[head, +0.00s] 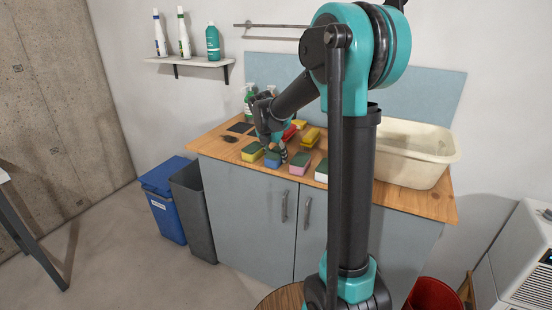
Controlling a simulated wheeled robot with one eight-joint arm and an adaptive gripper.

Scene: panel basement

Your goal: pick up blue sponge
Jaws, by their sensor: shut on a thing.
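The blue sponge (272,160) has a dark green top and is near the front edge of the wooden counter (420,201). My gripper (274,149) reaches down over it from behind, with its fingers at the sponge's sides. The fingers are shut on the sponge. The sponge is partly covered by the fingers, and I cannot tell whether it touches the counter.
A yellow sponge (251,152) lies close on the left, a pink one (299,164) and a white one (321,171) on the right. Yellow items (310,137) lie behind. A cream basin (403,153) stands at the right. Bins (164,205) stand on the floor.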

